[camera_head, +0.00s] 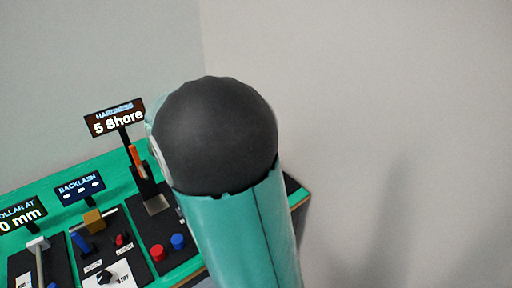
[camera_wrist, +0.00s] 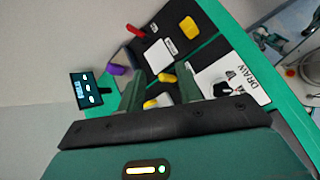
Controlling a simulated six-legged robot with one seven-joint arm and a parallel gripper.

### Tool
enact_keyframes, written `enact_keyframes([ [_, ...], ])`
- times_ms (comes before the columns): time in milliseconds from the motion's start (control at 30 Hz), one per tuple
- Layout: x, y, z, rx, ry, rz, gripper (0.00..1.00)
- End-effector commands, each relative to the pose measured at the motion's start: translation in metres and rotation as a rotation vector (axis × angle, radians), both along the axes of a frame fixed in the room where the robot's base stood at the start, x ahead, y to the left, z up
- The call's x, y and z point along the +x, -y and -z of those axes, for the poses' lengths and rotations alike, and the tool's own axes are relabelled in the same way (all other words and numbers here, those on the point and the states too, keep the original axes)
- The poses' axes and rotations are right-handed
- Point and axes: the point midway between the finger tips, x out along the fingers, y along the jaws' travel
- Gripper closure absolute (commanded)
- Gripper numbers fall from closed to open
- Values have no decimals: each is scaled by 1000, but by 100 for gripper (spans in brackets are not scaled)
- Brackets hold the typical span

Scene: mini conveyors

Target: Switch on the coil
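I cannot pick out a part labelled as the coil in either view. In the wrist view, my gripper (camera_wrist: 155,92) is open, with its two green fingers apart over a black control panel and nothing seen held between them. Small yellow parts (camera_wrist: 167,77) show between and near the fingertips; I cannot tell whether a finger touches them. A black rotary knob (camera_wrist: 221,89) sits on a white plate marked "DRAW", right of the fingers. A red lever (camera_wrist: 134,30) and a yellow block (camera_wrist: 189,27) lie beyond. My gripper is hidden in the head view.
In the head view, a green bench (camera_head: 98,161) carries black panels with a red button (camera_head: 158,252), a blue button (camera_head: 178,241) and a yellow block (camera_head: 94,220). A "5 Shore" sign (camera_head: 116,118) stands behind. A purple part (camera_wrist: 119,69) and dark sign (camera_wrist: 86,90) stand left of the fingers.

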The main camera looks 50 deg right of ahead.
Motion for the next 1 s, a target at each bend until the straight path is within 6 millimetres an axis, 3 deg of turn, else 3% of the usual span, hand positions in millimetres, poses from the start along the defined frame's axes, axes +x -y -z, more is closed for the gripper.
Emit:
enact_keyframes([
  [100, 13, 42, 25, -98, -195, -86, 65],
  [300, 30, 90, 52, -216, -440, -207, 65],
  [667, 31, 121, 67, -253, -523, -250, 65],
  [1000, 18, 180, 93, -252, -523, -250, 65],
])
